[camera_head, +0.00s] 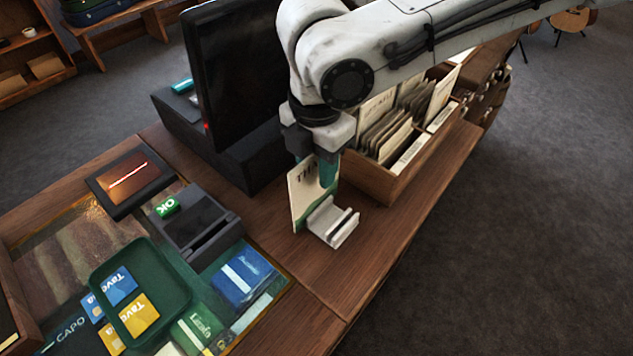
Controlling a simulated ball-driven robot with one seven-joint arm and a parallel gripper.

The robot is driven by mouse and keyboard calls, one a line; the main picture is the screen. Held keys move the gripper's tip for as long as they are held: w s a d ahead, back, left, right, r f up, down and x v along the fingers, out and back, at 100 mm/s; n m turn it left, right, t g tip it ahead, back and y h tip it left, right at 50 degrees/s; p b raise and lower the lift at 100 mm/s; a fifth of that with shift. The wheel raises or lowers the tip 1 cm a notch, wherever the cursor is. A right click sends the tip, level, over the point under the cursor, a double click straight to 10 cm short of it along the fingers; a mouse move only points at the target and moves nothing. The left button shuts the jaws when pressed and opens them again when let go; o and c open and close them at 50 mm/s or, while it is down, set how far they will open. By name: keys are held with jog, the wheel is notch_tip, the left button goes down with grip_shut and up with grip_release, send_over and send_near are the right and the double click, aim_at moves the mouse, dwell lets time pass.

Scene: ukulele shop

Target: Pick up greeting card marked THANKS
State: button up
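A cream greeting card (299,200) with a green lower part stands upright on the wooden counter. Only the letters "TH" of its heading show; the rest is covered. A small white slotted stand (333,222) is close to its right; I cannot tell whether the card touches it. My gripper (327,172) points down at the card's upper right. One teal finger shows in front of the card. The other finger is hidden, so I cannot tell whether they grip the card.
A wooden box of cards (375,183) stands right behind my gripper. A dark monitor (232,90) stands to the left. A card terminal (200,228) and a green tray (160,262) with coloured packets are at front left. The counter's right front is bare.

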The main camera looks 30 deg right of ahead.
grip_shut()
jog(key=shift+r, duration=0.15)
dwell(0.4)
